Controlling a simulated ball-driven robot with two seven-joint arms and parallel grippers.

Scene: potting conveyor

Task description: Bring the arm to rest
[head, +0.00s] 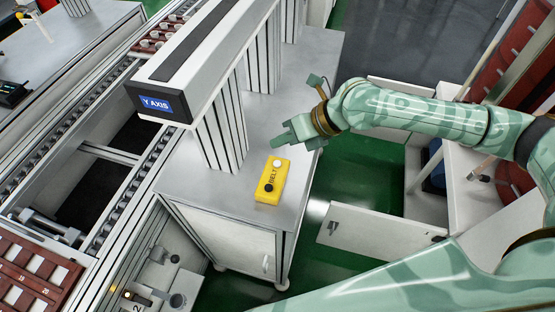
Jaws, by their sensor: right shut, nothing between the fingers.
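My right arm comes in from the right, patterned in pale and darker green. Its right gripper (284,138) is shut and empty, just above and beyond the yellow BELT button box (272,182). The fingers point left toward the grey Y AXIS post, apart from the button box. The box has one white and one black button on top and lies on the grey cabinet top (217,188). My left gripper does not show.
The Y AXIS beam (192,75) rises left of the gripper. Conveyor rollers (118,205) and a red-brown tray (32,275) lie further left. Green floor (362,180) shows between cabinets.

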